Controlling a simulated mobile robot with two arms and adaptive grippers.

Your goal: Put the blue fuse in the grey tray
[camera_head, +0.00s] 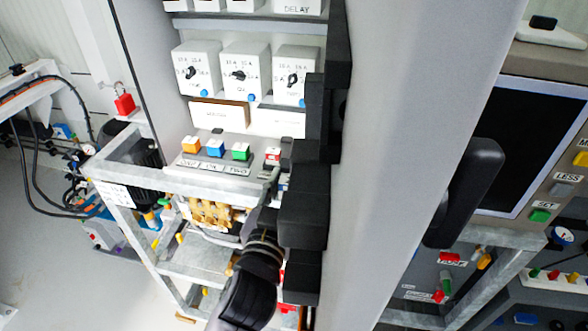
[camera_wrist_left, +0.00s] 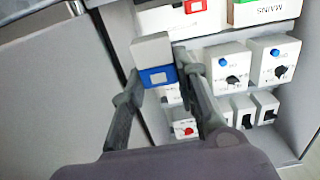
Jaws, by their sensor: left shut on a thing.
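My left gripper (camera_head: 277,178) comes up from the bottom of the head view, beside the right end of the row of coloured blocks. In the left wrist view, my left gripper (camera_wrist_left: 160,82) is shut on the blue fuse (camera_wrist_left: 158,77), a block with a blue face, a white label and a grey body. The fuse is between the fingertips, in front of the cabinet. In the head view the held fuse is mostly hidden by the gripper. I cannot pick out the grey tray with certainty. My right gripper is not in view.
Knob boxes (camera_head: 245,72) stand above. A black-edged door (camera_head: 305,210) is close on the right. A metal frame (camera_head: 130,160) stands left.

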